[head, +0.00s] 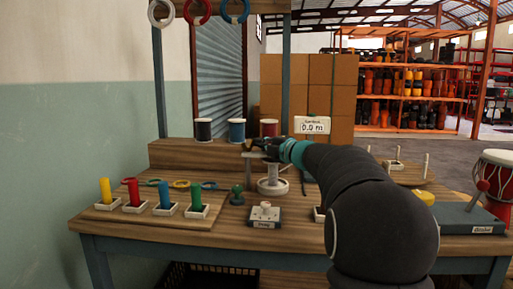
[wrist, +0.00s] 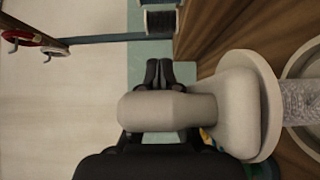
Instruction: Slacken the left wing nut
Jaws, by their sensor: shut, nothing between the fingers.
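A pale grey wing nut (head: 257,155) sits on top of an upright post on a round pale base (head: 272,187) in the middle of the bench. In the wrist view a rounded wing of the nut (wrist: 165,112) extends left from its collar, and a ridged clear shaft (wrist: 300,102) shows to the right. My gripper (head: 251,144) is at the nut, reaching in from the right. In the wrist view its dark fingertips (wrist: 160,72) are together and empty, partly hidden behind the wing. I cannot tell whether they touch it.
Coloured pegs (head: 166,195) in white blocks and loose rings stand at the left. Three spools (head: 237,130) stand on the raised back shelf. A small labelled box (head: 264,215) is in front of the post. A drum (head: 495,182) is at the far right.

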